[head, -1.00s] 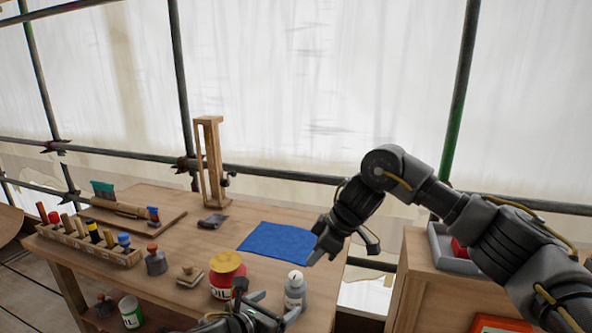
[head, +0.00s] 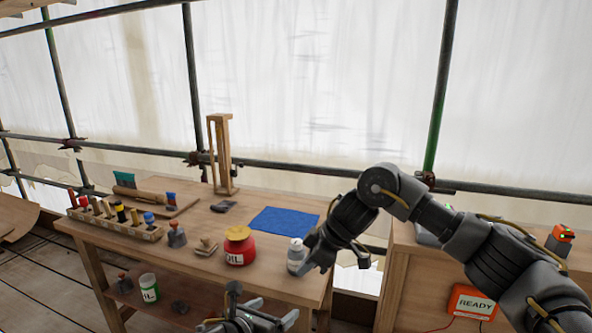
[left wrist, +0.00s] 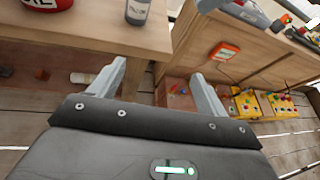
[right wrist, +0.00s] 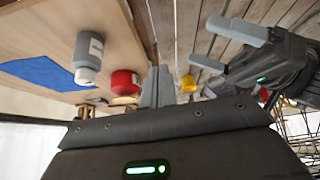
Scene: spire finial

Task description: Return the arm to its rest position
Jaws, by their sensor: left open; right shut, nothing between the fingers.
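My left gripper (head: 262,306) is open and empty in front of the workbench's front edge. In the left wrist view its two fingers (left wrist: 158,85) stand wide apart with nothing between them. My right gripper (head: 322,260) appears just right of the grey bottle (head: 296,260) in the head view; its fingertips are partly hard to make out. In the right wrist view its fingers (right wrist: 158,86) are together and hold nothing. The right arm is bent at the elbow and reaches in from the right. My left gripper also shows in the right wrist view (right wrist: 222,46).
The workbench (head: 200,230) carries a red jar (head: 240,250), a blue cloth (head: 285,220), a wooden stand (head: 222,155) and a tool rack (head: 120,225). A green-labelled can (head: 149,288) stands on its lower shelf. A wooden cabinet (head: 410,270) with an orange READY box (head: 474,302) is right.

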